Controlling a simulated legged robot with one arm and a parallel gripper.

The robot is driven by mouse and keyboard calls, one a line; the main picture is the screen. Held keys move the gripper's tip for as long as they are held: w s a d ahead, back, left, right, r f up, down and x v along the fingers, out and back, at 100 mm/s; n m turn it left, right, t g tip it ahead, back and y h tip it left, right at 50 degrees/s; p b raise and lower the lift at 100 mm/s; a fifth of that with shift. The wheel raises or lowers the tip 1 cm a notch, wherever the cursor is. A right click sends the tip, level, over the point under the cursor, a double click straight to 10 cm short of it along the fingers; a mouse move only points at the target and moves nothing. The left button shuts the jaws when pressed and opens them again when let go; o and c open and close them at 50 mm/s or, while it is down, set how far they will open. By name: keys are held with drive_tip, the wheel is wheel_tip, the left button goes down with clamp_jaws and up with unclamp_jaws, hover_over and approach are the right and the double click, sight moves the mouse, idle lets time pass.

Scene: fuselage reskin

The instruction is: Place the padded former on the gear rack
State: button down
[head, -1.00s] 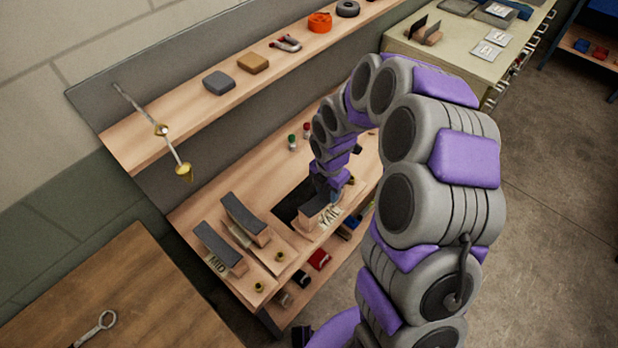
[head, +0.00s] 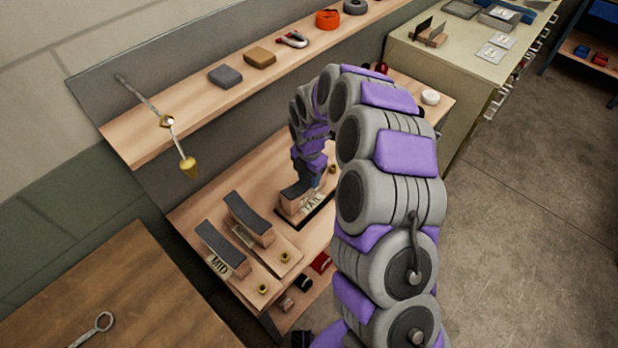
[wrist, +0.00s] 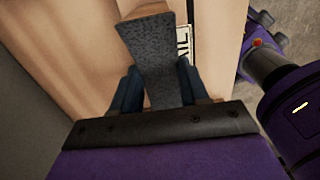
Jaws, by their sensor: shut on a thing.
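My gripper (wrist: 157,92) is shut on a padded former, a wooden block with a curved dark grey pad (wrist: 158,55) on top. In the head view this former (head: 293,196) is at the lower bench, partly hidden by my wrist, with a TAIL label beside it. A black patch shows under and to the right of it; I cannot tell whether the former touches the bench. Two similar formers, one by the MID label (head: 220,242) and another (head: 248,214), stand to the left. I cannot tell which structure is the gear rack.
An upper shelf (head: 150,147) holds several small items. A gold plumb bob (head: 189,168) hangs at left. A wooden table (head: 140,300) with a wrench (head: 95,330) is at lower left. A pale cabinet (head: 465,62) stands at upper right. The floor at right is clear.

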drive_tip(key=shift+w+f, duration=0.1)
drive_tip(key=shift+f, duration=0.25)
drive_tip(key=shift+d+r, duration=0.1)
drive_tip(key=shift+d, duration=0.25)
drive_tip(key=c, duration=0.9)
unclamp_jaws()
drive_tip(key=shift+d, duration=0.25)
drive_tip(key=o, duration=0.3)
drive_tip(key=shift+a, duration=0.1)
drive_tip(key=shift+o, duration=0.2)
drive_tip(key=shift+a, duration=0.4)
drive_tip(key=shift+d+r, duration=0.15)
drive_tip(key=shift+r, duration=0.2)
wheel_tip(320, 180, up, 12)
drive_tip(key=p, duration=0.3)
drive_tip(key=shift+f, duration=0.25)
